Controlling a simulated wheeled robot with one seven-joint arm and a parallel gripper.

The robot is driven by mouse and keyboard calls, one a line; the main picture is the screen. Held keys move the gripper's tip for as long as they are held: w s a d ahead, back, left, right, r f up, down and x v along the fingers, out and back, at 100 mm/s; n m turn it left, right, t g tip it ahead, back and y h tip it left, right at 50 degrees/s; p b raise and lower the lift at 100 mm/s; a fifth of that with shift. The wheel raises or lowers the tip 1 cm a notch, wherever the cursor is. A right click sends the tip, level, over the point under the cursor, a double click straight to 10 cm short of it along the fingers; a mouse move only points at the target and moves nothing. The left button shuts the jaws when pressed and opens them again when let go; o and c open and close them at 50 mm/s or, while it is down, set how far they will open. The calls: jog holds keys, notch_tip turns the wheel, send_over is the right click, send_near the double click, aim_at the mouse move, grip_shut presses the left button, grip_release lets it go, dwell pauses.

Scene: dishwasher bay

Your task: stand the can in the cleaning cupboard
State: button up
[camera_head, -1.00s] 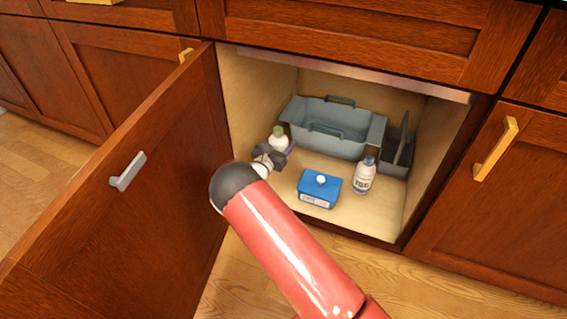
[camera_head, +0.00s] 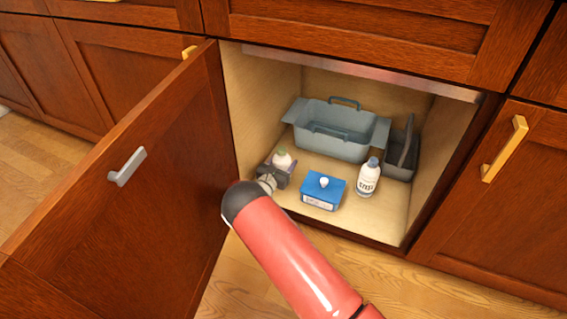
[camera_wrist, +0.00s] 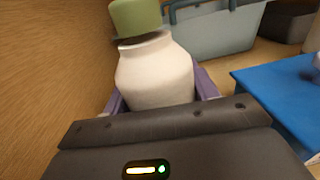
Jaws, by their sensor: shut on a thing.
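The can (camera_head: 283,161) is a white bottle-shaped container with a green cap, inside the open cupboard (camera_head: 236,110) near its left wall. It looks upright. In the wrist view the can (camera_wrist: 155,72) stands between the purple finger pads of my gripper (camera_wrist: 160,92), with its cap tilted slightly in the picture. My gripper (camera_head: 280,171) is shut on the can's lower body. The can's base is hidden behind the gripper, so I cannot tell whether it touches the cupboard floor.
A blue box (camera_head: 322,191) lies just right of the gripper, with a white bottle with a blue cap (camera_head: 368,178) beyond it. A grey-blue caddy (camera_head: 335,137) and a dark grey holder (camera_head: 400,166) fill the back. The open door (camera_head: 130,200) stands at left.

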jog(key=o, duration=1.2)
jog(key=shift+c, duration=0.2)
jog(key=shift+r, duration=0.15)
jog(key=p+v, duration=0.1)
jog(key=v, duration=0.6)
jog(key=shift+s+a, duration=0.15)
jog(key=shift+s, duration=0.1)
